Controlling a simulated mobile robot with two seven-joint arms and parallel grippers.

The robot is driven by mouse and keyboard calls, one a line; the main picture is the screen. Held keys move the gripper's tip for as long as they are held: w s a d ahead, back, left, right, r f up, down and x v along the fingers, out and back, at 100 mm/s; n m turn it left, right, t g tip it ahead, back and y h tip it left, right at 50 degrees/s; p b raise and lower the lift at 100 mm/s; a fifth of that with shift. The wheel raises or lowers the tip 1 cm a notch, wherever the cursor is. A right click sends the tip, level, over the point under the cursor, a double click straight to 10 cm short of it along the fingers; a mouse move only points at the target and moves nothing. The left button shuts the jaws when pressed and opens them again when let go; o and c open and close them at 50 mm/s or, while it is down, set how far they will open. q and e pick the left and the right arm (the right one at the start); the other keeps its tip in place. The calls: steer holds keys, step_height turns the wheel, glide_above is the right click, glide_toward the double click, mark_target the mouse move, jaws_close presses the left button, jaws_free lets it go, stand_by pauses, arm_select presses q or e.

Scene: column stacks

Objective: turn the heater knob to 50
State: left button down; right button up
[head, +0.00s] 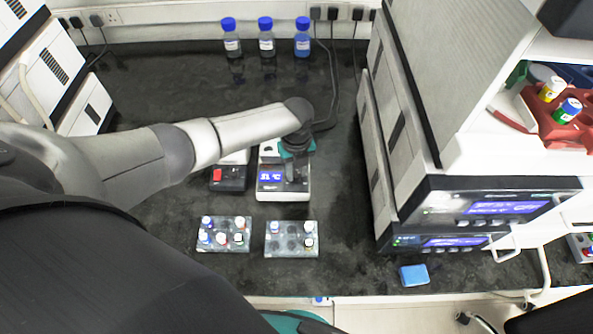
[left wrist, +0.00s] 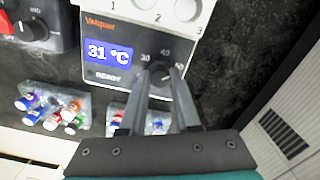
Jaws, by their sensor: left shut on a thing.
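The heater (head: 283,192) is a white block with a dark front panel, standing on the black bench. In the left wrist view its panel (left wrist: 112,72) shows a blue display (left wrist: 109,53) reading 31 °C with READY below it. The dark round heater knob (left wrist: 160,73) sits right of the display, with small scale numbers around it. My left gripper (head: 291,180) comes down over the heater's front. In the left wrist view its two fingers (left wrist: 160,76) are shut on the knob, one on each side. The knob's pointer cannot be made out. My right gripper is not in view.
A black device with a red switch (head: 217,175) stands just left of the heater. Two vial racks (head: 224,246) (head: 291,251) are in front. Bottles (head: 266,44) stand at the back. Stacked instruments (head: 470,215) rise on the right, with a blue block (head: 414,275) before them.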

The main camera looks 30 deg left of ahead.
mark_target(296, 174)
arm_select(q)
steer(key=shift+m, duration=0.5)
steer(key=c, duration=0.6)
jaws_free()
steer(key=shift+r, duration=0.1)
step_height(296, 174, up, 15)
steer(key=shift+r+p, duration=0.1)
steer(key=shift+p, duration=1.15)
